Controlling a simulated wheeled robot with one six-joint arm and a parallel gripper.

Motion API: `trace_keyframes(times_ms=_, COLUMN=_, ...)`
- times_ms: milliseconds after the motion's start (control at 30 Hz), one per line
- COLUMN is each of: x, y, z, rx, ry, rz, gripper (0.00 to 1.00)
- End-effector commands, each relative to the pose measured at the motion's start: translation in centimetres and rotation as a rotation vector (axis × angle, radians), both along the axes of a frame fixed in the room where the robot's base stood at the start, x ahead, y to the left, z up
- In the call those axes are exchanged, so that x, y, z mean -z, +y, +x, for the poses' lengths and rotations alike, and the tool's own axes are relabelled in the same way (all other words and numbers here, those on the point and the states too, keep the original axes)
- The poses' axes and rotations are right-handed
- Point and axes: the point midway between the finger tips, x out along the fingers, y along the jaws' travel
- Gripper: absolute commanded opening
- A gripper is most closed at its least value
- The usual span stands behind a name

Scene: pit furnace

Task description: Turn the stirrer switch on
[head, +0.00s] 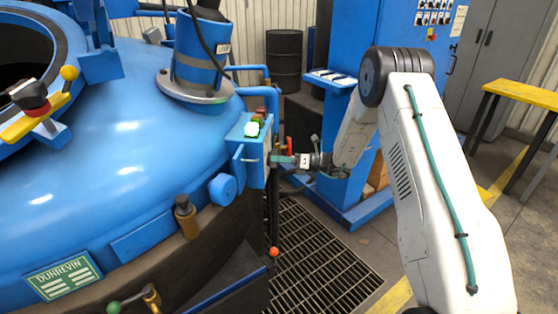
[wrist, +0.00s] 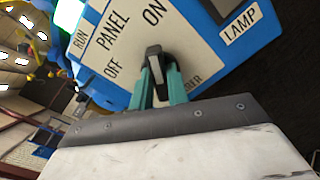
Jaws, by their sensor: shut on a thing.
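The stirrer switch (wrist: 154,58) is a dark lever with a grey face on a white panel plate (wrist: 190,45). Its label is partly hidden; "RER" shows beside my gripper, and "ON" and "OFF" are printed around the lever. My gripper (wrist: 160,82) has its teal fingers on both sides of the lever and is shut on it. The lever's exact pointing is hard to tell. In the head view, my gripper (head: 282,159) reaches from the right to the side of the blue control box (head: 249,165), and hides the switch.
A bright green-white lamp (head: 252,129) sits on the box top. A red part (head: 290,146) stands close to my gripper. The big blue furnace (head: 120,160) fills the left. A floor grating (head: 315,265) lies below, and a blue column (head: 375,30) stands behind my arm.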

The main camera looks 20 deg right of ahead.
Motion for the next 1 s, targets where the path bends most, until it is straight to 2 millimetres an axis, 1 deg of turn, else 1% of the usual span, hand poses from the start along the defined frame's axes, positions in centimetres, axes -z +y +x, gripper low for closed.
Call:
trace_keyframes(times_ms=200, x=0.08, y=-0.14, z=0.02, rx=0.002, ry=0.101, rz=0.048, gripper=0.0)
trace_keyframes(times_ms=400, x=0.08, y=-0.16, z=0.03, rx=0.002, ry=0.149, rz=0.072, gripper=0.0)
trace_keyframes(times_ms=900, x=0.09, y=-0.18, z=0.05, rx=0.003, ry=0.166, rz=0.08, gripper=0.0)
trace_keyframes(times_ms=933, x=0.09, y=-0.18, z=0.05, rx=0.003, ry=0.166, rz=0.08, gripper=0.19)
trace_keyframes(times_ms=967, x=0.09, y=-0.17, z=0.05, rx=0.003, ry=0.165, rz=0.079, gripper=0.28)
trace_keyframes(times_ms=1000, x=0.09, y=-0.15, z=0.05, rx=0.002, ry=0.165, rz=0.08, gripper=0.38)
